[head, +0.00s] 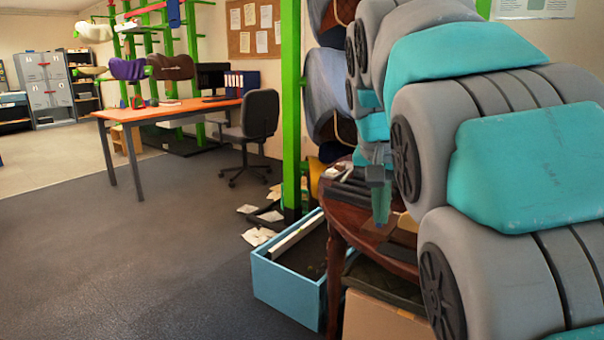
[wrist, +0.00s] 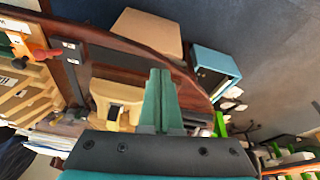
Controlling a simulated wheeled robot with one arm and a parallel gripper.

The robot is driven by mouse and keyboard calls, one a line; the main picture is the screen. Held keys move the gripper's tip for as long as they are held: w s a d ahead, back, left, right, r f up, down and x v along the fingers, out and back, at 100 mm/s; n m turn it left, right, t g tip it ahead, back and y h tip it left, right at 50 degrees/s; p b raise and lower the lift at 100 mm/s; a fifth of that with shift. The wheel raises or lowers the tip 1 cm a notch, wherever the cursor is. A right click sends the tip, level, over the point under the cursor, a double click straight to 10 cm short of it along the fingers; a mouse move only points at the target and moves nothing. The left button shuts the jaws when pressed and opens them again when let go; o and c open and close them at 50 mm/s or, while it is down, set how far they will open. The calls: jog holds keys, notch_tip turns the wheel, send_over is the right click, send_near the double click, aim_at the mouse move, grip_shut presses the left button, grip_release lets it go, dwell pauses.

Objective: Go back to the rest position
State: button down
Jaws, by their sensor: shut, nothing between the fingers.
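My gripper (head: 381,205) hangs with its teal fingers pointing down in the head view, in front of a dark wooden table (head: 338,222). In the wrist view my gripper (wrist: 161,85) shows two green fingers side by side and together, with nothing between them. My grey and teal arm is folded and fills the right of the head view, hiding much of the table. The table edge (wrist: 145,43) also shows in the wrist view, beyond the fingers.
A light-blue open box (head: 288,287) stands on the floor by a green post (head: 291,110). Papers (head: 258,237) lie beside it. A cardboard box (head: 385,318) is under the table. An orange desk (head: 165,111) and an office chair (head: 258,125) stand further back. The dark floor at left is clear.

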jog(key=s+f+n+g+y, duration=0.1)
jog(key=s+f+n+g, duration=0.1)
jog(key=s+f, duration=1.1)
jog(key=s+d+f+n+g, duration=0.1)
jog(key=s+f+n+g, duration=0.1)
jog(key=s+f, duration=1.1)
jog(key=s+g, duration=0.1)
jog(key=s, duration=0.3)
jog(key=shift+s+d+n+y, duration=0.2)
jog(key=shift+n+y, duration=0.2)
